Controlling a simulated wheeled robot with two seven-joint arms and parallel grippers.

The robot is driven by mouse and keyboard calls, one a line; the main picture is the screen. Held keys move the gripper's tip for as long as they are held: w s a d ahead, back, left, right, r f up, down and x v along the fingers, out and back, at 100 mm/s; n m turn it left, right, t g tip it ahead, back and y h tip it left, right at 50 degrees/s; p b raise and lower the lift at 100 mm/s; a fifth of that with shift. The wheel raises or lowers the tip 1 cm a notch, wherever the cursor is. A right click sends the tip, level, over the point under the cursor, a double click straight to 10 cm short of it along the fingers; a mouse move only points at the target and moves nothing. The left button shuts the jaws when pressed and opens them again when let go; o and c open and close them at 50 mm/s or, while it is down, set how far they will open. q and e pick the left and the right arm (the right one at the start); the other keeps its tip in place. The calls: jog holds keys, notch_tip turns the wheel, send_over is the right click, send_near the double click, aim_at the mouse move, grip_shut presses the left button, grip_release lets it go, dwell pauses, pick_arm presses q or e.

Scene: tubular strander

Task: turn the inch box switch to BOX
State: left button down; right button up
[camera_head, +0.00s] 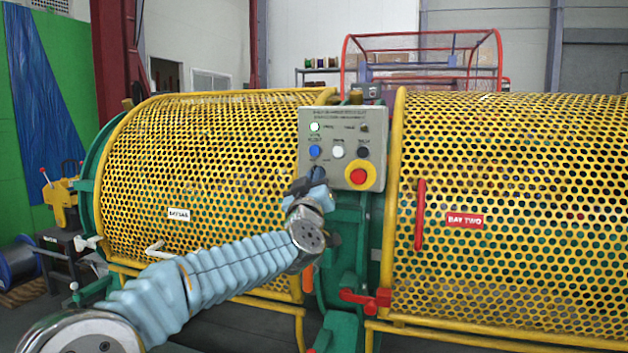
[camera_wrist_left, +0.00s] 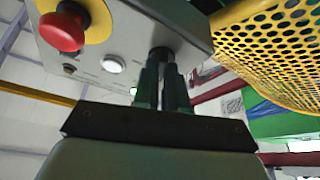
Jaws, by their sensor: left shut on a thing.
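The grey control box (camera_head: 347,118) stands on the green post between two yellow mesh guards. My left gripper (camera_head: 317,176) is at the lower left of the box face, below the blue button (camera_head: 315,151). In the left wrist view my left gripper (camera_wrist_left: 165,85) is shut on a dark switch knob (camera_wrist_left: 161,54) on the box face. The fingers and wrist hide most of the knob, so its pointer and labels cannot be read. My right gripper is in neither view.
The red emergency stop (camera_head: 358,176) on its yellow plate sits close right of my left gripper. A white button (camera_head: 338,152) and a black button (camera_head: 363,152) are above it. A red lever (camera_head: 365,298) sticks out below. Mesh guards (camera_head: 220,150) flank the box.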

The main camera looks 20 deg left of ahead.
pick_arm(q)
jog(key=shift+n+y, duration=0.3)
jog(key=shift+n, duration=0.6)
jog(key=shift+n+g, duration=0.3)
jog(key=c, duration=1.2)
grip_release()
jog(key=shift+s, duration=0.1)
jog(key=b+v, duration=0.2)
jog(key=v, duration=1.1)
jog(key=shift+s+d+f, duration=0.2)
jog(key=shift+d+f, duration=0.05)
